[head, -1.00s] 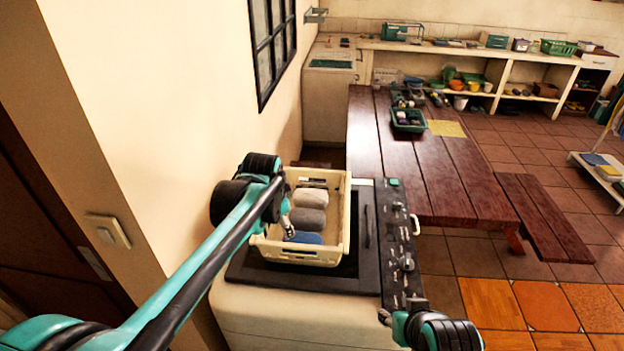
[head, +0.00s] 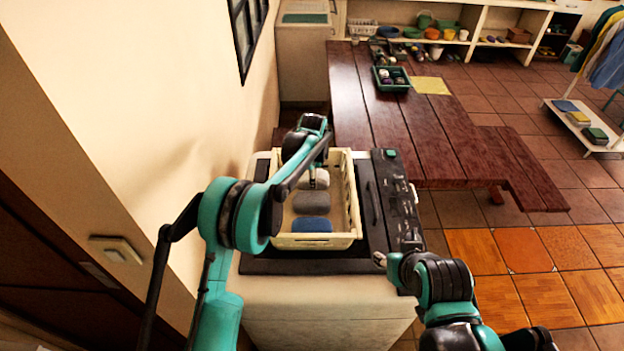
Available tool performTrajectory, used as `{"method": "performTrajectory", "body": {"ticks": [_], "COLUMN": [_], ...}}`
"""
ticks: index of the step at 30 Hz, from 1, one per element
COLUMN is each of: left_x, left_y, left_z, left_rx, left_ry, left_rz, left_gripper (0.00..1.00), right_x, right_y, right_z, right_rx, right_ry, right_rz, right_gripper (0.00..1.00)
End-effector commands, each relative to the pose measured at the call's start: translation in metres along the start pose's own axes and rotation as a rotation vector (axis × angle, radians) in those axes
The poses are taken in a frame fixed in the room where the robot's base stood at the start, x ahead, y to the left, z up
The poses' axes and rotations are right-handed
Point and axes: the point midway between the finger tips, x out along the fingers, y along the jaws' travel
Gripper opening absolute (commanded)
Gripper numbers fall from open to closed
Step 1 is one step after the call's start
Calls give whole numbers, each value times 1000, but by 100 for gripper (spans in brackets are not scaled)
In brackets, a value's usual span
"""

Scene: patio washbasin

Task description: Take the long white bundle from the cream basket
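The cream basket (head: 357,205) sits on top of the white machine and holds a row of rolled bundles. The long white bundle (head: 323,178) lies toward the far end, partly hidden by my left arm. A grey bundle (head: 308,202) lies in the middle and a blue bundle (head: 312,225) at the near end. My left gripper (head: 313,182) points down over the white bundle; whether it touches it or how far its fingers are apart is too small to tell. My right gripper (head: 380,259) is at the machine's right front edge, outside the basket; its fingers are unclear.
The machine's control panel (head: 397,200) runs along its right side. A wall (head: 150,110) stands close on the left. A wooden table (head: 400,125) with a green crate (head: 391,84) is behind. Tiled floor is open at the right.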

Motion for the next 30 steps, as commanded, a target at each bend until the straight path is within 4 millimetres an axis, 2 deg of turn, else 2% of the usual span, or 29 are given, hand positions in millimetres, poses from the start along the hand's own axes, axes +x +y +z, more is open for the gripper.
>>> {"method": "performTrajectory", "body": {"ticks": [3,6,14,19,20,27,30], "left_x": [19,29,32,31,31,31,24], "left_y": [-1,-1,0,0,0,-1,-2], "left_z": [-1,-1,-1,-1,-1,-1,-1], "left_rx": [-1,-1,-1,-1,-2,-1,-1], "left_ry": [0,0,0,0,0,0,0], "left_rz": [0,-1,-1,-1,-1,-1,-1], "left_gripper": [70,70,70,28,25,25,25], "right_x": [0,0,0,0,0,0,0], "right_y": [0,0,0,0,0,0,0], "right_z": [0,0,0,0,0,0,0], "right_rx": [0,0,0,0,0,0,0], "right_ry": [0,0,0,0,0,0,0], "right_rz": [0,0,0,0,0,0,0], "right_gripper": [40,40,40,40,40,40,40]}}
